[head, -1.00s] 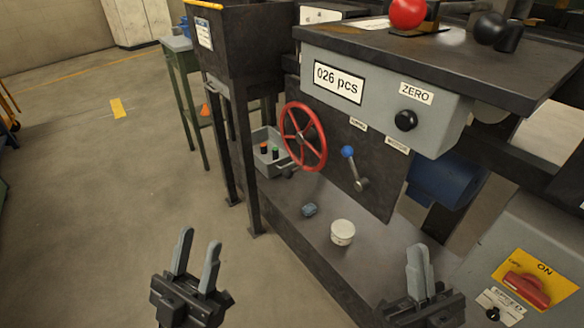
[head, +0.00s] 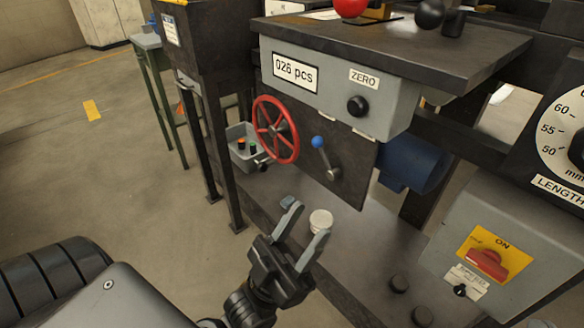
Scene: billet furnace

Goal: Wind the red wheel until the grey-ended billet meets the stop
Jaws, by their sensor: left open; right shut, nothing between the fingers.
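The red wheel (head: 274,130) is a spoked handwheel on the dark front panel, under the grey counter box. It stands left of the middle in the head view and nothing covers it. My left gripper (head: 307,219) is open and empty. It is below and a little right of the wheel in the picture, apart from it. Its fingers show in front of the lower ledge, close to a white round tin in the picture. My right gripper is out of view. I see no grey-ended billet and no stop.
A blue-knobbed lever (head: 319,144) sits right of the wheel. The white tin (head: 321,220) and a small blue item (head: 287,202) lie on the ledge (head: 355,235). A red switch (head: 487,262) is at right. Open floor lies left.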

